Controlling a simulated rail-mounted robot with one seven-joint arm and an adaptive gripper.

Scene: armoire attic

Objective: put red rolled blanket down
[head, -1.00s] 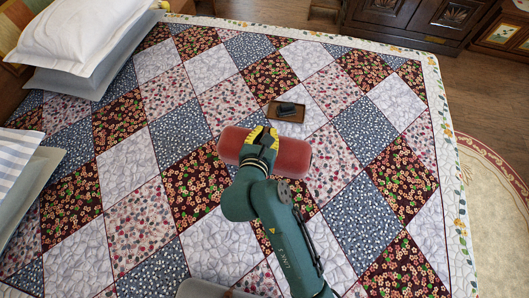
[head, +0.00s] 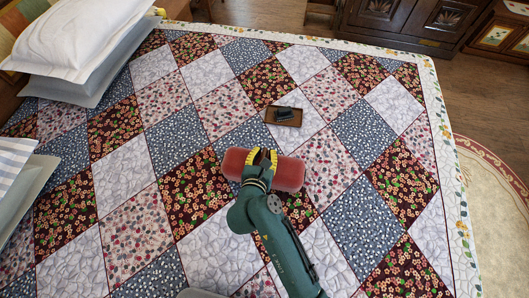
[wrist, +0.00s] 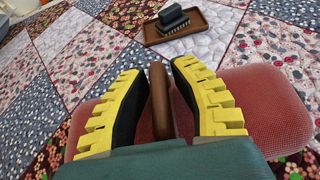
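The red rolled blanket (head: 290,174) lies crosswise on the patchwork bed quilt (head: 205,258), near the middle of the bed. It appears to rest on the quilt. My gripper (head: 262,156) is over the middle of the roll. In the wrist view the roll (wrist: 265,105) spans behind the fingers, and a brown strap or handle (wrist: 161,100) stands up between them. The two yellow-and-black fingers (wrist: 160,78) are parted, with narrow gaps on both sides of the strap. The roll's underside is hidden.
A brown tray with a dark brush-like object (head: 283,117) lies just beyond the roll. White and grey pillows (head: 80,50) are stacked at the upper left. Dark wooden furniture (head: 415,22) stands past the bed's far edge. Quilt around the roll is mostly clear.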

